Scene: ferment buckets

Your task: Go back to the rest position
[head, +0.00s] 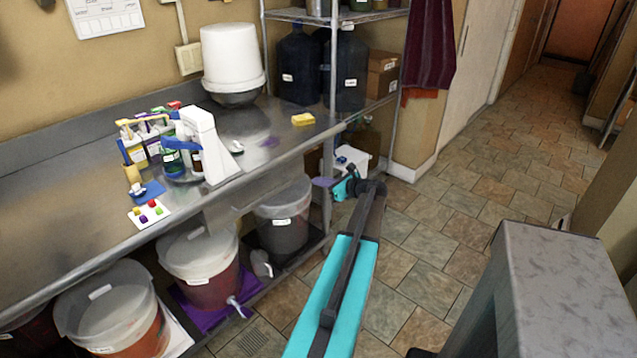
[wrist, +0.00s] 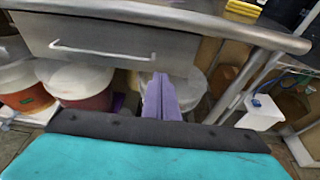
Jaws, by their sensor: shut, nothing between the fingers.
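My gripper (head: 322,182) is at the end of my teal arm, just in front of the steel table's right end in the head view. In the wrist view its purple fingers (wrist: 162,98) are together and empty. They point toward the table's front, with a drawer (wrist: 105,42) above and to the left and lidded buckets behind and below. The fingers hide part of a white-lidded bucket (wrist: 190,92). I see no contact between the fingers and anything.
The steel table (head: 75,190) carries a white bucket (head: 232,52), bottles and a yellow sponge (head: 303,119). Lidded buckets (head: 198,255) stand beneath it. A shelf post (head: 333,60) rises by its right end. A grey-topped block (head: 560,280) is at the right; tiled floor (head: 460,220) is open between.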

